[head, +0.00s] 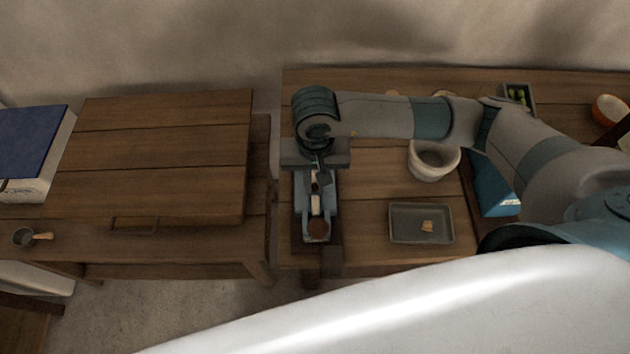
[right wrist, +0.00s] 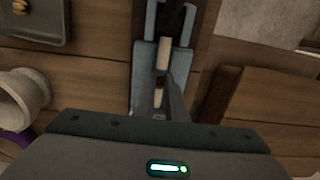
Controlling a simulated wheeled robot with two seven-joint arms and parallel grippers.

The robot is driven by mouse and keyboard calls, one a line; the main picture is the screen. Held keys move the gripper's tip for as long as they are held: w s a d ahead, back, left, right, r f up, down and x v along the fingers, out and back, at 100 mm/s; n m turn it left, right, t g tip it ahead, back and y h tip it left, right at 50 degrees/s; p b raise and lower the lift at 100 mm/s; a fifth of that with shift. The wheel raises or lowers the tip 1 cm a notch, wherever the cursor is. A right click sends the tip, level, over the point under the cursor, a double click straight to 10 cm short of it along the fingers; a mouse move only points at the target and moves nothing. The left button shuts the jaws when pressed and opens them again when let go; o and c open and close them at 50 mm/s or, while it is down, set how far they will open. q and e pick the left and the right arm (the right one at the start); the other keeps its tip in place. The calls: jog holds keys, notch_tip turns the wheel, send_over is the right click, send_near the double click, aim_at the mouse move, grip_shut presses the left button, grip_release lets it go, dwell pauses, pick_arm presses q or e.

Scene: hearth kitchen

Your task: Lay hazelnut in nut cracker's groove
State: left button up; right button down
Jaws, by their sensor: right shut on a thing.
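The nut cracker (head: 299,222) is a long blue-grey metal device on a dark wooden base, near the left edge of the right table. A pale block and a round brown end piece show along it. In the right wrist view the nut cracker (right wrist: 149,52) runs up the middle. My right gripper (head: 319,176) points down over the far part of the nut cracker. Its fingers are shut on a small brown thing, seemingly the hazelnut (right wrist: 158,97), mostly hidden between the fingertips. I cannot tell whether it touches the groove. My left gripper is not in view.
A grey tray (head: 405,236) with small tan pieces lies right of the nut cracker. A white mortar (head: 432,172), a blue box (head: 494,190) and a box of green things (head: 518,95) stand farther right. A gap separates the left table (head: 160,150).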

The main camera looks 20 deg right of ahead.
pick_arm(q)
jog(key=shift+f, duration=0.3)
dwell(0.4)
pick_arm(e)
jog(key=c, duration=1.7)
grip_release()
jog(key=shift+r, duration=0.1)
jog(key=shift+r+b, duration=0.45)
jog(key=shift+r, duration=0.05)
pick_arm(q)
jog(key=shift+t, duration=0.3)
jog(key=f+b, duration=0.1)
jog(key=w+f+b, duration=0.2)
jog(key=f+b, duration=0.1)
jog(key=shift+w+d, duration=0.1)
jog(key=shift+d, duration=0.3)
pick_arm(e)
notch_tip(320, 180, up, 16)
jog(key=shift+r, duration=0.1)
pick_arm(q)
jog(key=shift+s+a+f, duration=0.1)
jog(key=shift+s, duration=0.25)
